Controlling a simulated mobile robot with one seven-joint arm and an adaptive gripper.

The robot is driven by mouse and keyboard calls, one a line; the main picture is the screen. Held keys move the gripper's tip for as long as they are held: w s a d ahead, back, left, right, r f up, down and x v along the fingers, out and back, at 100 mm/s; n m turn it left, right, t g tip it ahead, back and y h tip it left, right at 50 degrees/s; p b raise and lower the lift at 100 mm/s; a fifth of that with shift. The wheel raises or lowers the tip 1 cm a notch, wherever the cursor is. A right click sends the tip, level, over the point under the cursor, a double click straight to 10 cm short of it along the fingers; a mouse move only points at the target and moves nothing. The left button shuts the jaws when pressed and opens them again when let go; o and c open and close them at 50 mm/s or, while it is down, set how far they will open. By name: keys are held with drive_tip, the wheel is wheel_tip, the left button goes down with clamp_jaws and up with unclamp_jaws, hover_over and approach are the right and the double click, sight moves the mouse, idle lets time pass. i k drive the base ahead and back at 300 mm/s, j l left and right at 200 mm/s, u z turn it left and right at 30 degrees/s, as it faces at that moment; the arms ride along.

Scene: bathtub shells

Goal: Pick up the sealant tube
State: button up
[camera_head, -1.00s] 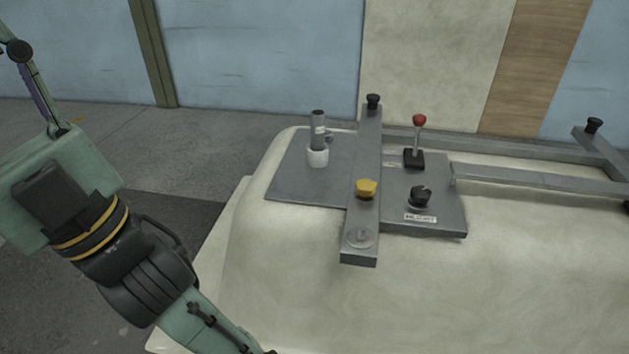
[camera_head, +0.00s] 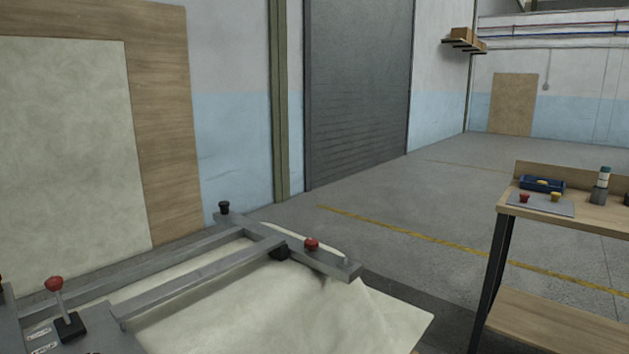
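On a wooden workbench (camera_head: 560,222) at the right stands a small upright cylinder (camera_head: 604,177) with a pale body, a teal band and a dark grey base. It may be the sealant tube, but it is too small to be sure. My gripper and arm are not in this view.
The bench also holds a blue tray (camera_head: 541,184) and a grey plate (camera_head: 540,205) with red and yellow knobs. At lower left is a pale tub shell (camera_head: 390,320) under a grey metal frame (camera_head: 190,285) with a red-knobbed lever (camera_head: 57,292). Open floor lies between.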

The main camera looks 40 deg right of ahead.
sight(603, 182)
drive_tip(key=z, duration=2.6)
drive_tip(key=i+l+z, duration=0.15)
drive_tip(key=i+l, duration=0.35)
drive_tip(key=i, duration=0.2)
drive_tip(key=i+l, duration=0.4)
drive_tip(key=i, duration=0.15)
drive_tip(key=i+l, duration=0.35)
drive_tip(key=i, duration=0.2)
drive_tip(key=i+l, duration=0.35)
drive_tip(key=i, duration=0.15)
